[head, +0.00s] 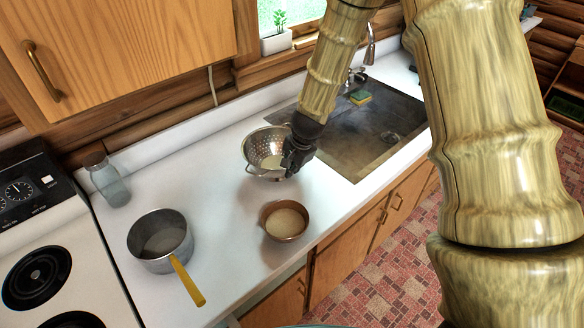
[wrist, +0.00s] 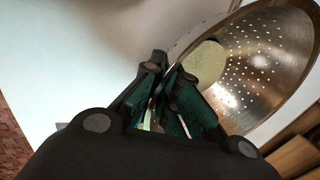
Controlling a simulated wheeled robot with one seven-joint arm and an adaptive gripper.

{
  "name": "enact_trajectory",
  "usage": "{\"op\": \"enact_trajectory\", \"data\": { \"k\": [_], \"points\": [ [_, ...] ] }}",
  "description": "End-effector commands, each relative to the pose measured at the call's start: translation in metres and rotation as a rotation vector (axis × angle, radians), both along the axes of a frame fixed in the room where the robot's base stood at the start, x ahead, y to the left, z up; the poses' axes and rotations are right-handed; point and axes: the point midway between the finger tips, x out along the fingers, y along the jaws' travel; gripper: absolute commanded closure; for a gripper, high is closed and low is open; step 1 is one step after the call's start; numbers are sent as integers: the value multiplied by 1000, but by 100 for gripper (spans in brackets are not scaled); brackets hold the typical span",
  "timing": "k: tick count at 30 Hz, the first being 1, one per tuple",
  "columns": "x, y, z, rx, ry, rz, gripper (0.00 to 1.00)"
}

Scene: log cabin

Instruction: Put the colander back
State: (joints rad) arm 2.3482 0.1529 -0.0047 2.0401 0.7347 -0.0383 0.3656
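The metal colander (head: 258,144), with many small holes, is on or just above the white counter, left of the sink; I cannot tell if its base touches. Its bowl also fills the right of the wrist view (wrist: 268,60), with a pale round patch inside. My gripper (head: 290,163) is at the colander's right side in the head view. In the wrist view its two dark fingers (wrist: 166,82) are close together with the colander's rim between them. The fingers hide that part of the rim.
A brown bowl with pale contents (head: 285,221) stands in front of the colander. A saucepan (head: 157,236) with a yellow handle and a glass jar (head: 113,186) stand left. The stove (head: 50,240) is far left, the sink (head: 355,135) right. Counter between jar and colander is clear.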

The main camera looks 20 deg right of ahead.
Motion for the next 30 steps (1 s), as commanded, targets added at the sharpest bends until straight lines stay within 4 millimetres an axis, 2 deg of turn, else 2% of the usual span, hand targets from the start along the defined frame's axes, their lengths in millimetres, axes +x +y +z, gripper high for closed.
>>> {"op": "enact_trajectory", "data": {
  "k": [5,9,10,22,30],
  "points": [
    [0,0,-2,0,0,0,100],
    [0,0,-2,0,0,0,76],
    [0,0,-2,0,0,0,73],
    [0,0,2,-1,0,0,73],
    [-7,-3,24,-1,-2,-1,73]
  ]
}}
